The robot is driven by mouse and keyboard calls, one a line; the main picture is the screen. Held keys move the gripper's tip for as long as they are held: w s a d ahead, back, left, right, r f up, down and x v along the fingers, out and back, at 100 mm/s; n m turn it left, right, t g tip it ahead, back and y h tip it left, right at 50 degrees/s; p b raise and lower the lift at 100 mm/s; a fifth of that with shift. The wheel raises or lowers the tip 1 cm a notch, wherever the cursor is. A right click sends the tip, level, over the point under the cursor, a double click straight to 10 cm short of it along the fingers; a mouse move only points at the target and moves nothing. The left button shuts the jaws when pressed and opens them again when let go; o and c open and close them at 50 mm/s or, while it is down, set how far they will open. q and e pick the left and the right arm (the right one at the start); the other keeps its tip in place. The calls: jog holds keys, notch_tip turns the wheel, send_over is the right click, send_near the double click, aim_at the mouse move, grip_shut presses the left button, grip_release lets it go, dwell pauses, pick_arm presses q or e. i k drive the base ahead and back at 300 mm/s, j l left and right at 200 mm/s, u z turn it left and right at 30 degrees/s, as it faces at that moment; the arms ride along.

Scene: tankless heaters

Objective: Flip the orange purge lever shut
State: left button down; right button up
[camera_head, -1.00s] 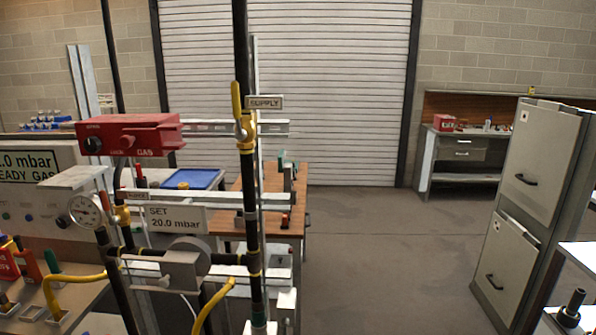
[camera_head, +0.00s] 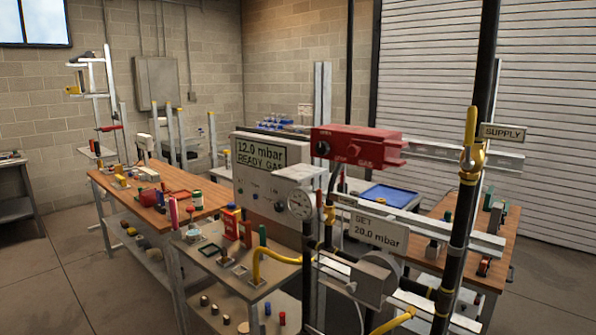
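A small upright orange-red lever (camera_head: 328,195), which looks like the purge lever, stands just right of the round pressure gauge (camera_head: 300,205). It sits above a small brass-yellow valve body (camera_head: 329,215) on the dark pipework. It is too small to tell whether the valve is open or shut. A little tag (camera_head: 345,201) beside it is too small to read. Neither of my grippers is in view.
A yellow supply lever (camera_head: 470,127) stands upright on the black pipe at right. A red gas box (camera_head: 355,147), a "SET 20.0 mbar" sign (camera_head: 379,233) and a "12.0 mbar READY GAS" display (camera_head: 261,154) surround the pipework. Open floor (camera_head: 70,285) lies at lower left.

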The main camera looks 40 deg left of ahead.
aim_at(322, 218)
jog(key=l+u, duration=0.1)
jog(key=u, duration=0.85)
jog(key=k+u, duration=0.1)
jog(key=u, duration=0.35)
